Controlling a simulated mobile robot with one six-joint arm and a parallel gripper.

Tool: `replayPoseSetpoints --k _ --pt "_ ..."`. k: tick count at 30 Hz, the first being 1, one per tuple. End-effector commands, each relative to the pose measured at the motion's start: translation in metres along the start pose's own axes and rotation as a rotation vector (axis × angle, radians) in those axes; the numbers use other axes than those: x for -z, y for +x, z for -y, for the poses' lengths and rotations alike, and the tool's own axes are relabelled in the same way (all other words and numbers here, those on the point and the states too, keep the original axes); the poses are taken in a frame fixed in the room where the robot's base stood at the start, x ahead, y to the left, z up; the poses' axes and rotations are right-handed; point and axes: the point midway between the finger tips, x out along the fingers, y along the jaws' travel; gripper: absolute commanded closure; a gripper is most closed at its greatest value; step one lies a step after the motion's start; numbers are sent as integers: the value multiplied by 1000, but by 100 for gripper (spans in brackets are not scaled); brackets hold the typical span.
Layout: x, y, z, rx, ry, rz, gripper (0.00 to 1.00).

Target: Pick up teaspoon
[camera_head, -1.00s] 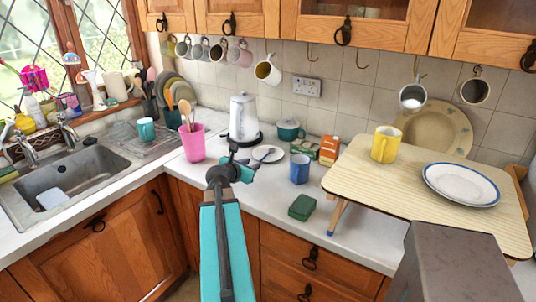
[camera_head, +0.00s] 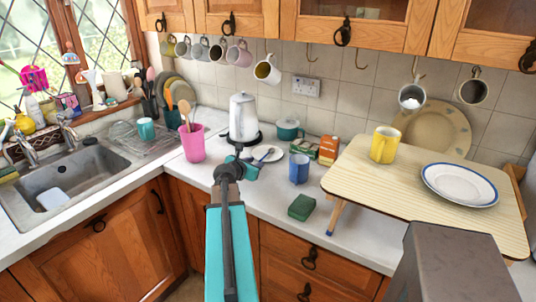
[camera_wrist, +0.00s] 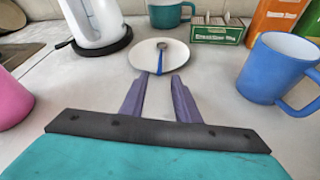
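A teaspoon (camera_wrist: 161,58) with a blue handle and a metal bowl lies on a white saucer (camera_wrist: 178,66); in the wrist view its handle points toward me. In the head view the teaspoon (camera_head: 265,155) and the saucer (camera_head: 277,151) are partly behind my gripper (camera_head: 248,161). In the wrist view my gripper (camera_wrist: 160,77) is open, its two purple fingers apart with nothing between them. The fingertips are just on the near side of the saucer, in line with the spoon handle. The gap between fingers and spoon is hard to judge.
A white kettle (camera_head: 243,118) stands behind left, a pink tumbler (camera_head: 193,145) left. A blue mug (camera_wrist: 274,70) is close on the right. A teal pot (camera_head: 288,131), a tea box (camera_head: 303,146) and an orange carton (camera_head: 328,151) stand behind. A green sponge (camera_head: 302,207) lies in front.

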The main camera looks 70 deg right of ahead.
Motion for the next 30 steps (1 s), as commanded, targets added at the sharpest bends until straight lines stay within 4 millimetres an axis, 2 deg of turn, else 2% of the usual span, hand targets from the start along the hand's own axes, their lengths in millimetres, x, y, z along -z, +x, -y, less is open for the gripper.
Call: replayPoseSetpoints --k 6,12,30 --pt "-1 24 0 2 -1 -1 71" --pt "0 39 -1 1 1 -1 71" --pt "1 42 -1 -1 0 -1 71"
